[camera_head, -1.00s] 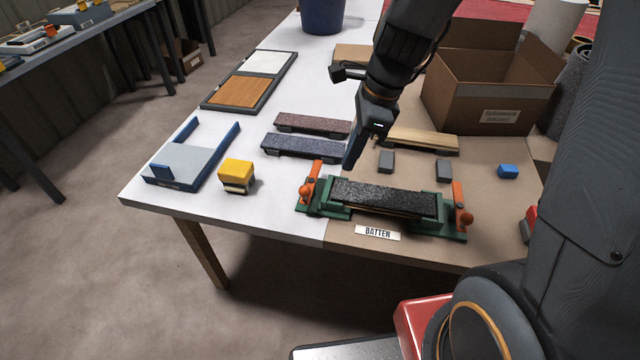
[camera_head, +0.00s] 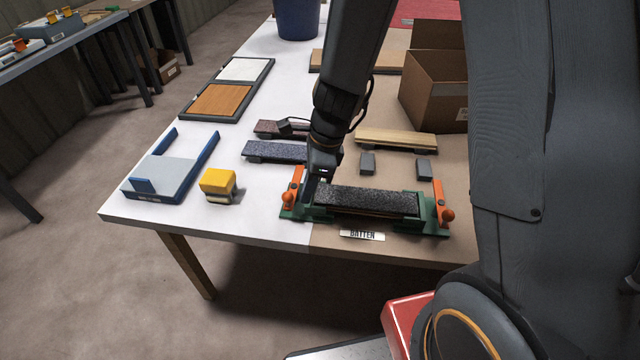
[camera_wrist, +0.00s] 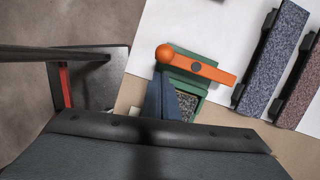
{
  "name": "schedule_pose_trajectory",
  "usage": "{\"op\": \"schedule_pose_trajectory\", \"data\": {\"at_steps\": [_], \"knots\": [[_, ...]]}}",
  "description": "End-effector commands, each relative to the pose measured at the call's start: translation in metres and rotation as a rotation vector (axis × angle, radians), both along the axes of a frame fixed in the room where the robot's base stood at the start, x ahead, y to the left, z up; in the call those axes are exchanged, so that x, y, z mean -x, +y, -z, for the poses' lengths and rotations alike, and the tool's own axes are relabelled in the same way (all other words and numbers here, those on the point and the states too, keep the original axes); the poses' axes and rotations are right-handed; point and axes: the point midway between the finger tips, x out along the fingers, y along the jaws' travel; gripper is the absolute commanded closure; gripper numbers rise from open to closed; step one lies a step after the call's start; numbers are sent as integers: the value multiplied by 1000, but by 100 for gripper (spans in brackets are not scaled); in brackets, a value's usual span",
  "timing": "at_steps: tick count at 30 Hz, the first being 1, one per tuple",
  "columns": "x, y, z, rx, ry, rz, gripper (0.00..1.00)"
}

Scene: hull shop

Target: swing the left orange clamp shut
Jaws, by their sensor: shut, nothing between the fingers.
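The left orange clamp (camera_head: 295,186) stands at the left end of the green fixture (camera_head: 433,228), its arm pointing up and away from the dark speckled strip (camera_head: 366,201) in the fixture. In the wrist view the same clamp (camera_wrist: 206,70) shows as an orange lever with a round ball end, lying across the fixture's green end block. My gripper (camera_head: 315,190) is shut and empty, low beside the clamp on its right. In the wrist view its blue-grey fingers (camera_wrist: 161,98) are just beside the lever; I cannot tell whether they touch it. The right orange clamp (camera_head: 441,200) also points up.
A yellow-topped block (camera_head: 218,182) and a blue-grey tray (camera_head: 170,180) are to the left. Speckled strips (camera_head: 275,151) lie behind the fixture. Small grey blocks (camera_head: 367,163) and a cardboard box (camera_head: 432,95) are behind right. A BATTEN label (camera_head: 362,235) lies at the front.

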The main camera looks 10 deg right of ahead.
Motion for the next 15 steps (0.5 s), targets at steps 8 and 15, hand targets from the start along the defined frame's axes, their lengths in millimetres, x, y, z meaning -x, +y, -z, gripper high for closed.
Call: {"op": "schedule_pose_trajectory", "data": {"at_steps": [8, 15], "knots": [[-2, 11, -2, 0, 0, 0, 100], [-2, 11, -2, 0, 0, 1, 100]]}}
